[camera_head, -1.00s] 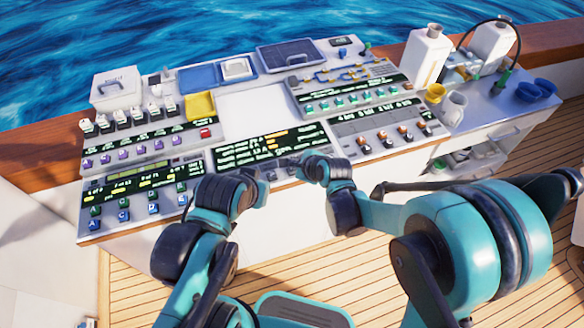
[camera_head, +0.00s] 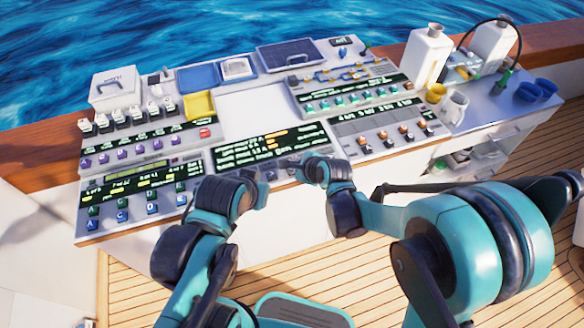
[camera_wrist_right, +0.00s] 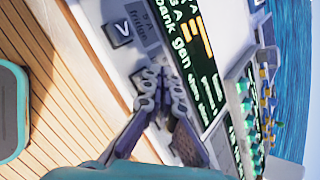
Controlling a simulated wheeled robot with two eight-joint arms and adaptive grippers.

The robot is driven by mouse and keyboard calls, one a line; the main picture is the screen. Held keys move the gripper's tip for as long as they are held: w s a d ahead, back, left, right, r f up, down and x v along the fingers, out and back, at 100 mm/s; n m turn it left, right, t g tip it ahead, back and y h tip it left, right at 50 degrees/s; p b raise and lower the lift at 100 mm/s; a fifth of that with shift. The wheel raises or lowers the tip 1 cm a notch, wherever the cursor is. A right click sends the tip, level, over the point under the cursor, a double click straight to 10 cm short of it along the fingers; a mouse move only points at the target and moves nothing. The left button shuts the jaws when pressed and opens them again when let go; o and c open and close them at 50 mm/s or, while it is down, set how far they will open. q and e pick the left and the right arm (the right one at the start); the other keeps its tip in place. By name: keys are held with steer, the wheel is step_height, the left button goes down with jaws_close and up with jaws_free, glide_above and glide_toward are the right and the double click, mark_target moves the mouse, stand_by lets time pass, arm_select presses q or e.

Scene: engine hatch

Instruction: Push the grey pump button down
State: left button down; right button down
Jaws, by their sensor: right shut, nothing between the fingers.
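The control console (camera_head: 255,105) stands ahead, with several rows of buttons under dark displays. I cannot tell which button is the grey pump button; its label is not readable. My right gripper (camera_head: 301,166) is at the front edge of the console, by the lower middle display. In the right wrist view my right gripper (camera_wrist_right: 163,92) is shut and empty, its fingertips close to the panel beside the "bank gen" text.
Wooden deck (camera_head: 130,290) lies in front.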

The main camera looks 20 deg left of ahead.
steer(key=shift+f+b, duration=0.7)
steer(key=shift+f, duration=0.1)
stand_by(0.5)
steer(key=shift+r, duration=0.2)
steer(key=shift+r+p, duration=0.95)
steer(key=shift+r, duration=0.15)
steer(key=shift+r+p, duration=1.85)
steer(key=shift+r, duration=0.65)
step_height(320, 180, up, 7)
steer(key=p, duration=0.5)
